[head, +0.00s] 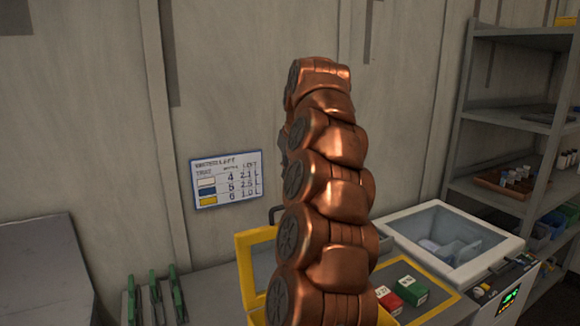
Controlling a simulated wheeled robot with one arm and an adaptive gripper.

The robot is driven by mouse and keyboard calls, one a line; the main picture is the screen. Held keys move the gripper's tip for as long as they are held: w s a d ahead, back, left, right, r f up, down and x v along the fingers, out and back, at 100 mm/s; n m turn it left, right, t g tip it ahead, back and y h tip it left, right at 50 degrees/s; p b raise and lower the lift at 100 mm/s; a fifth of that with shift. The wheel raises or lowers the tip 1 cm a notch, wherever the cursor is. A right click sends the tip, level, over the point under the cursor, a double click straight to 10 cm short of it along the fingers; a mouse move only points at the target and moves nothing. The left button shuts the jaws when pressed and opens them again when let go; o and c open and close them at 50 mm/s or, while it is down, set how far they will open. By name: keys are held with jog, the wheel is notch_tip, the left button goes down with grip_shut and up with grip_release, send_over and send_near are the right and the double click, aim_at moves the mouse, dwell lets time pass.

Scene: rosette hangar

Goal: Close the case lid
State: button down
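A yellow-framed case lid (245,272) with a grey inner panel stands raised on the bench, left of my copper arm. A dark handle shows at its top edge, partly behind the arm. Most of the case body is hidden by my arm, so I cannot see its contents. My arm rises through the middle of the view, in front of the case. My gripper's fingers do not show. I cannot tell how far they are from the lid.
A red block (389,299) and a green block (412,290) sit on a yellow-edged grey surface right of my arm. A white machine (500,255) with a clear top stands beyond. Green-handled tools (178,295) stand left. Shelves (520,115) are at right; a wall sign (226,179) hangs behind.

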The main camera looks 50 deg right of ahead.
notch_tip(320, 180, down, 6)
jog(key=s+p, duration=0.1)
jog(key=p, duration=0.2)
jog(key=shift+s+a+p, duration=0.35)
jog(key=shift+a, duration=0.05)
dwell(0.5)
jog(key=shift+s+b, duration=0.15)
jog(key=shift+b, duration=0.2)
